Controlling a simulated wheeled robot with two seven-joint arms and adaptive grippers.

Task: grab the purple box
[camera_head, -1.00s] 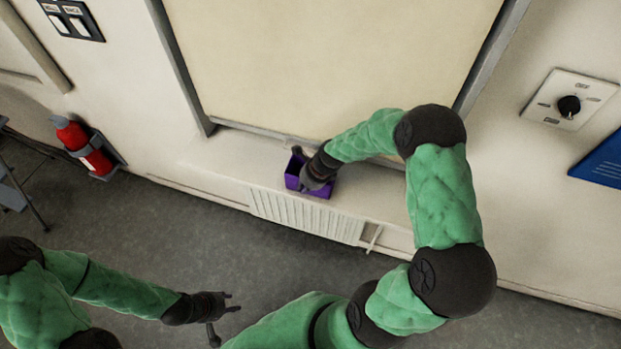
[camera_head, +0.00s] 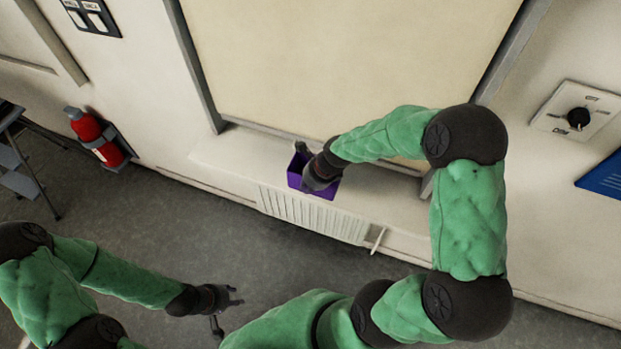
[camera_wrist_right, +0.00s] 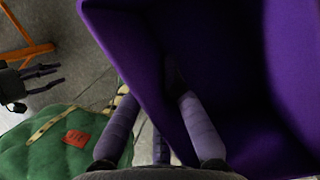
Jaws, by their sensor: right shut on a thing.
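The purple box (camera_head: 318,192) is open-topped and sits at the pale ledge under the large cream panel in the head view. My right gripper (camera_head: 309,163) reaches down over it and hides part of it. In the right wrist view the purple box (camera_wrist_right: 112,40) fills the upper right. My right gripper (camera_wrist_right: 163,115) is shut on its wall, with one finger outside and one inside. I cannot tell whether the box touches the ledge. My left gripper (camera_head: 226,306) is open and empty, low in the head view, well apart from the box.
The pale ledge (camera_head: 220,155) runs along the wall above a white grille (camera_head: 310,215). A red fire extinguisher (camera_head: 85,127) hangs at the left, near a grey step frame (camera_head: 22,180). A knob plate (camera_head: 577,118) is on the right wall. Grey floor lies clear below the ledge.

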